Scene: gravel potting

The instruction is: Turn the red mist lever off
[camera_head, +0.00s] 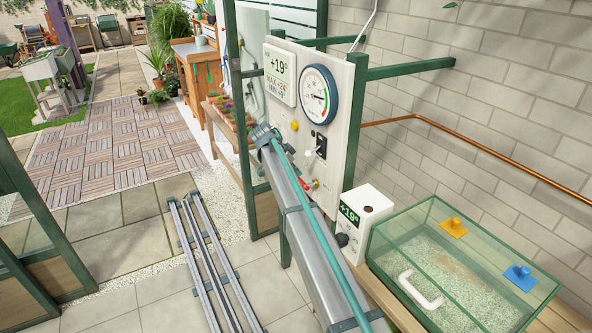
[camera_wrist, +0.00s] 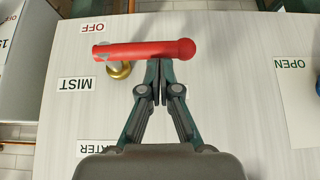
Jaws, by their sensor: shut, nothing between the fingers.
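The red mist lever (camera_wrist: 150,48) lies level across the upper part of the wrist view, reaching right from its brass mount (camera_wrist: 118,69). An upside-down OFF label (camera_wrist: 106,27) is just above its left end, and a MIST label (camera_wrist: 90,84) is left of it. My gripper (camera_wrist: 158,66) is shut and empty, its fingertips at the lever's lower edge near the middle; I cannot tell whether they touch. In the head view a small red piece, apparently the lever (camera_head: 308,184), shows low on the pale panel (camera_head: 285,150); my gripper is not clearly visible there.
An OPEN label (camera_wrist: 292,64) is on a plate to the right in the wrist view. The panel also carries a round gauge (camera_head: 318,95) and a temperature display (camera_head: 280,75). A white temperature box (camera_head: 365,222) and a glass tank (camera_head: 440,215) stand to the right.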

